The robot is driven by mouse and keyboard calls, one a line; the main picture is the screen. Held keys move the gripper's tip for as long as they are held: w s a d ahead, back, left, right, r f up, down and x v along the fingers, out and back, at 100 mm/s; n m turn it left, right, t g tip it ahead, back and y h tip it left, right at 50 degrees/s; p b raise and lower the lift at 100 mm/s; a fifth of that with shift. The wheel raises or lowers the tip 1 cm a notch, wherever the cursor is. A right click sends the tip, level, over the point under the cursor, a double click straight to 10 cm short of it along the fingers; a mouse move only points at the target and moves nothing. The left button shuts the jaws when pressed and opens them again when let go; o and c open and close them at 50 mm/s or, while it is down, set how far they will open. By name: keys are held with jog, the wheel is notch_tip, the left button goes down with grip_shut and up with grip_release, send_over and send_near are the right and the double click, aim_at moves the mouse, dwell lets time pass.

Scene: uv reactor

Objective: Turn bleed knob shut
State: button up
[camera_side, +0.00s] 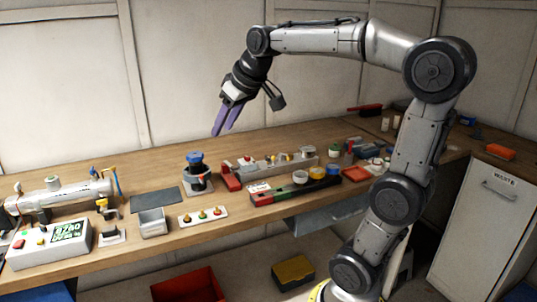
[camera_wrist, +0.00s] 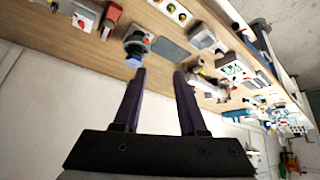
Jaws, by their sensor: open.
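A silver cylindrical reactor (camera_side: 75,193) lies at the left end of the bench, with small knobs and coloured fittings along it; it shows partly in the wrist view (camera_wrist: 208,86). Which fitting is the bleed knob I cannot tell; a pale round cap (camera_side: 53,182) sits on top of the cylinder. My gripper (camera_side: 221,132) is open and empty, high above the bench near the wall and well right of the reactor. In the wrist view its two dark purple fingers (camera_wrist: 160,71) are apart with nothing between them.
A black device with a blue top (camera_side: 195,158) stands below my gripper. A dark mat (camera_side: 156,199), a grey bin (camera_side: 152,222) and a display box (camera_side: 52,242) lie between it and the left end. Rails and small parts crowd the right side.

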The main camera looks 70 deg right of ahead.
jog(key=w+d+f+m+h, duration=0.1)
jog(key=w+d+f+m, duration=0.15)
jog(key=d, duration=0.95)
jog(key=m+g, duration=0.3)
jog(key=m, duration=0.1)
send_over(268, 157)
jog(key=s+a, duration=0.4)
notch_tip(268, 157, down, 8)
jog(key=x, duration=1.3)
jog(key=shift+w+d, duration=0.1)
jog(key=shift+d, duration=0.1)
jog(key=shift+c, duration=0.2)
grip_shut()
